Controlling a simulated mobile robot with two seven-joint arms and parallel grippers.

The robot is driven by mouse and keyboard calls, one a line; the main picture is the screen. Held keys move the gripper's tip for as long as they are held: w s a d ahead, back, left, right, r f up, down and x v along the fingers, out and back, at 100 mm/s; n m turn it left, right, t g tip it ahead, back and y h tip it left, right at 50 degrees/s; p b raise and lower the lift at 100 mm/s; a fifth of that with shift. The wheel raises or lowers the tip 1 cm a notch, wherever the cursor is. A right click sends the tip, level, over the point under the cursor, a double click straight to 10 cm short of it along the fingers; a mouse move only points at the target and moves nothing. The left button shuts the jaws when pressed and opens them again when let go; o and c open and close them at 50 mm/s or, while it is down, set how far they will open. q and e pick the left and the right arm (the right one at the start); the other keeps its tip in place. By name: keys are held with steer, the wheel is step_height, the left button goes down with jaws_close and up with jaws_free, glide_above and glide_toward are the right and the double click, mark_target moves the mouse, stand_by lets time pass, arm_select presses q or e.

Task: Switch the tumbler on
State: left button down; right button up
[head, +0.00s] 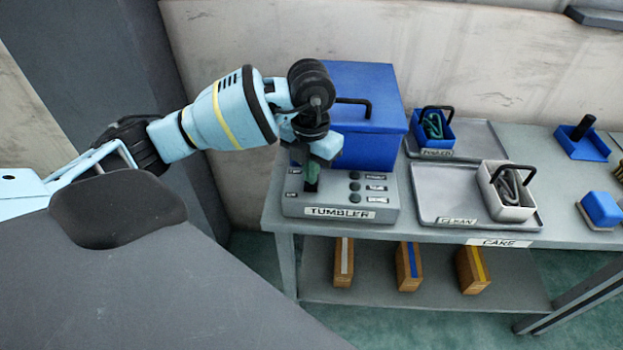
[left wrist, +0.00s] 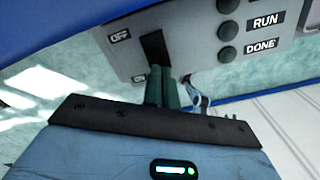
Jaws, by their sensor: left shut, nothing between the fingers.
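The tumbler is a blue box (head: 372,145) with a black handle, standing behind a grey control panel (head: 290,208) labelled TUMBLER. In the left wrist view the panel (left wrist: 190,42) has a black switch (left wrist: 153,44) between the labels OFF and ON, beside round dark buttons (left wrist: 227,30) marked RUN and DONE. My left gripper (head: 312,178) is over the left part of the panel, pointing down. Its dark green fingers (left wrist: 161,70) are shut and empty, with their tips at the ON end of the switch. They hide part of it; I cannot tell whether they touch it. My right gripper is not in view.
To the right on the bench lie grey trays (head: 432,210) with a blue basket (head: 448,128) and a white basket (head: 512,212) of metal parts. Several boxes (head: 409,266) stand on the lower shelf (head: 375,292). A large dark grey surface (head: 170,290) fills the lower left.

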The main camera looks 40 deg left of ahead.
arm_select(q)
steer(key=shift+f, duration=0.3)
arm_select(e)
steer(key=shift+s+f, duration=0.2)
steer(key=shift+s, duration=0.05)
arm_select(q)
steer(key=shift+f, duration=0.3)
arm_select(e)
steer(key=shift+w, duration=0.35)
